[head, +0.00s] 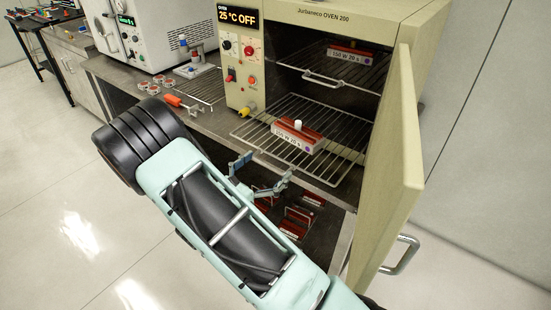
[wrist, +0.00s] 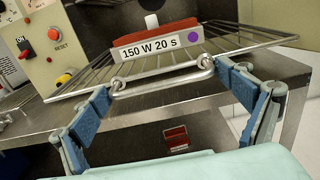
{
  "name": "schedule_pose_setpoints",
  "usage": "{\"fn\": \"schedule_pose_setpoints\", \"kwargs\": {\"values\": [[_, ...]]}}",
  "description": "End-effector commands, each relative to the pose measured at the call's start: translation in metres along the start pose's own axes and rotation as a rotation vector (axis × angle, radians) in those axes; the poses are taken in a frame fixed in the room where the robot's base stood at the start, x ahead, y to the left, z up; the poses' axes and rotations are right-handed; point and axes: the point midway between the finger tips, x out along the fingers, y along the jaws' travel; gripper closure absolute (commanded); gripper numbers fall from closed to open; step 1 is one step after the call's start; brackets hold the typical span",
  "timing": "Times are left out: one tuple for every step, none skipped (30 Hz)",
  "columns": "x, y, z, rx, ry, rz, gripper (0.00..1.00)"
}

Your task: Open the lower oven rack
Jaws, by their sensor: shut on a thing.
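The lower oven rack (head: 345,125) is a wire grid that sticks out past the oven's front opening. It carries a red block labelled "150 W 20 s" (head: 298,136), which also shows in the wrist view (wrist: 158,43). In the wrist view the rack's metal handle (wrist: 160,87) lies between the blue-padded fingers of my gripper (wrist: 162,80), which is shut on it across its width. In the head view my gripper (head: 260,171) is at the rack's front edge. The oven door (head: 395,165) stands wide open on the right.
An upper rack (head: 345,66) with another labelled block is inside the oven. Several red blocks (head: 297,215) lie on a shelf below the bench top. Oven controls (head: 240,60) are at the left. The floor at the lower left is clear.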

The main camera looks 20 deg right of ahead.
Motion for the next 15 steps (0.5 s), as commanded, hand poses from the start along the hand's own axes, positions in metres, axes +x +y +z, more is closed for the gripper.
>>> {"fn": "schedule_pose_setpoints", "kwargs": {"values": [[-0.0034, -0.0001, -0.0003, -0.002, 0.001, 0.001, 0.5], [-0.0045, -0.0001, -0.0004, -0.002, 0.001, 0.001, 0.5], [-0.0056, -0.0001, -0.0004, -0.002, 0.001, 0.001, 0.5], [-0.0061, -0.0001, -0.0004, -0.002, 0.001, 0.0, 0.5], [-0.0065, -0.0001, -0.0005, -0.002, 0.001, 0.0, 0.5], [-0.0068, -0.0002, -0.0005, -0.002, 0.001, 0.0, 0.5], [-0.0069, -0.0002, -0.0005, -0.002, 0.001, 0.0, 0.5], [-0.0069, -0.0002, -0.0005, -0.002, 0.001, 0.0, 0.5], [-0.0069, -0.0002, -0.0006, -0.002, 0.001, 0.0, 0.5], [-0.0068, -0.0002, -0.0006, -0.002, 0.001, 0.0, 0.5], [-0.0068, -0.0001, -0.0006, -0.002, 0.001, 0.0, 0.5], [-0.0068, -0.0002, -0.0006, -0.002, 0.001, 0.0, 0.5], [-0.0067, -0.0001, -0.0006, -0.002, 0.001, 0.0, 0.5], [-0.0067, -0.0001, -0.0006, -0.002, 0.001, 0.0, 0.5], [-0.0067, -0.0001, -0.0007, -0.001, 0.002, 0.0, 0.05]]}}
